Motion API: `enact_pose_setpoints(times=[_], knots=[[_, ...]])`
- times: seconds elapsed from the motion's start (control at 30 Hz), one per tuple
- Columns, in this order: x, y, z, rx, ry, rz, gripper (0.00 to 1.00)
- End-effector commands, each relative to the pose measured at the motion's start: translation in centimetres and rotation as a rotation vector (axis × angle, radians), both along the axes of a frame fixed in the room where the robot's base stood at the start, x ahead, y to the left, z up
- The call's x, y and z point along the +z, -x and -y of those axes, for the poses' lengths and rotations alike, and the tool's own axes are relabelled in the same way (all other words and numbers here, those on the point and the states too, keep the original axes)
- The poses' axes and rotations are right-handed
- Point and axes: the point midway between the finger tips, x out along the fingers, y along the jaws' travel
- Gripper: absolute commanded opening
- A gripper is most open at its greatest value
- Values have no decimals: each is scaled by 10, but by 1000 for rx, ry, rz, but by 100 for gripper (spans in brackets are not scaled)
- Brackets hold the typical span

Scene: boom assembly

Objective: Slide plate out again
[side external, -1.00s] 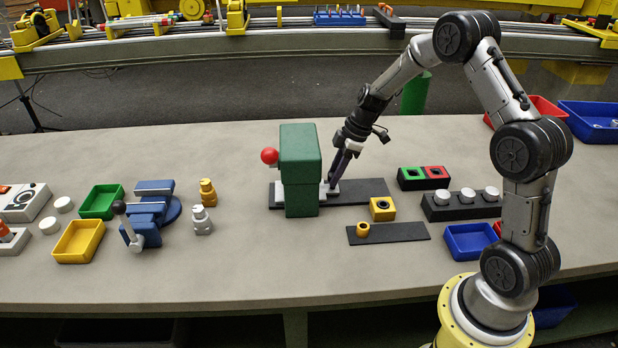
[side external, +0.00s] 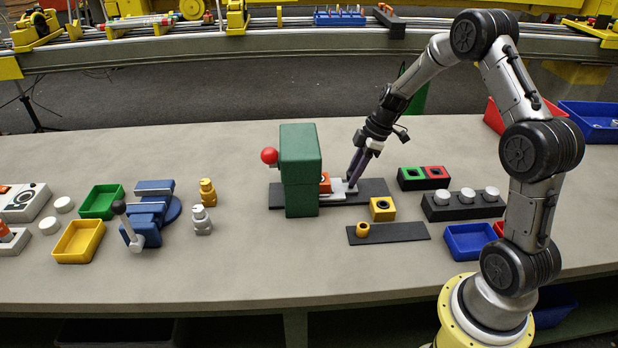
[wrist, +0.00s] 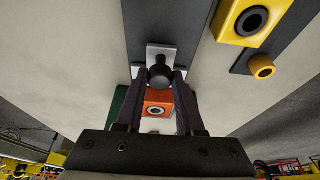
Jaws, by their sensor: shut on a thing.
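The light grey plate (side external: 336,198) lies on a dark base strip (side external: 372,187) and sticks out to the right from under the green press (side external: 300,172). An orange block (side external: 325,187) with a dark-ringed hole sits on the plate, just right of the press and partly hidden by it. My gripper (side external: 352,184) is at the plate's outer end. In the wrist view my gripper (wrist: 162,78) is shut on the plate's round black knob (wrist: 160,74). The plate (wrist: 162,53) and the orange block (wrist: 157,101) show around it.
The press has a red ball handle (side external: 269,155) on its left. A yellow block (side external: 382,208) stands close in front of the strip. A dark plate with a small yellow ring (side external: 363,229) lies nearer. Green and red sockets (side external: 423,172) stand to the right.

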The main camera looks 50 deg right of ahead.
Motion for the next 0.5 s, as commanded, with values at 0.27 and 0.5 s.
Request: enact_pose_setpoints(times=[0.27,0.5], knots=[[1,12,14,-2,2,2,0],[1,23,24,-1,2,2,0]])
